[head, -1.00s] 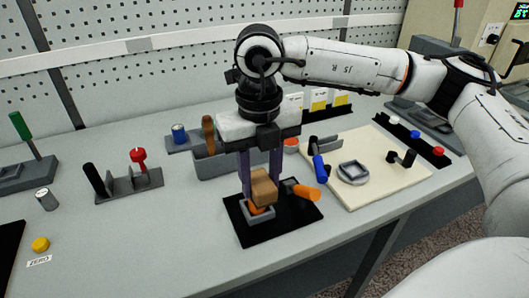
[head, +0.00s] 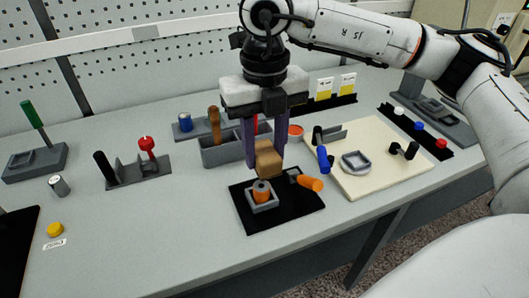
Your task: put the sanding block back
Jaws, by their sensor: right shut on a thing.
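My right gripper (head: 265,160) points down above the black mat (head: 300,215). Its purple fingers are shut on a tan sanding block (head: 268,160). The block is held in the air, above and slightly behind an orange-topped spindle piece (head: 261,192), which sits in a square grey holder (head: 264,207) on the mat. A gap shows between the block and the orange piece. My left gripper is not in view.
Behind the fingers stands a grey divided bin (head: 222,150) with a brown-handled tool (head: 214,122). An orange-handled tool (head: 310,183) lies on the mat's right.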

